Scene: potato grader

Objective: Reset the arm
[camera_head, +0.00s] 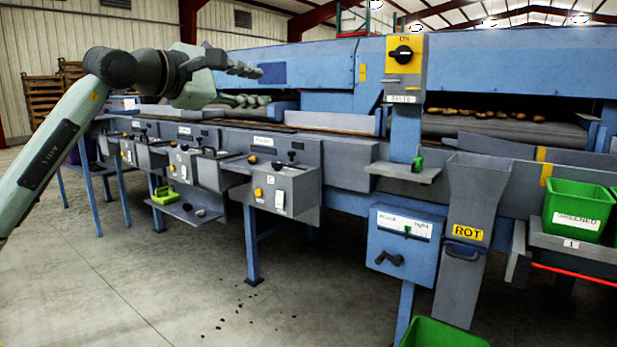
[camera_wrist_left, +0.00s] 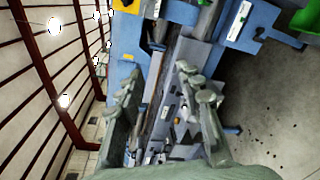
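My left arm comes in from the left in the head view and is raised in front of the grader's left part. My left gripper (camera_head: 252,85) points to the right, with its two grey-green fingers spread apart, one above the other. In the left wrist view the gripper (camera_wrist_left: 160,85) also shows open, with nothing between the fingers except the grader behind. My right arm and gripper are not in view.
The blue potato grader (camera_head: 330,75) fills the back, with potatoes (camera_head: 500,114) on its belt. A switch post (camera_head: 404,70), a ROT chute (camera_head: 470,205) and a green bin (camera_head: 578,208) stand right. Open concrete floor (camera_head: 110,270) lies in front.

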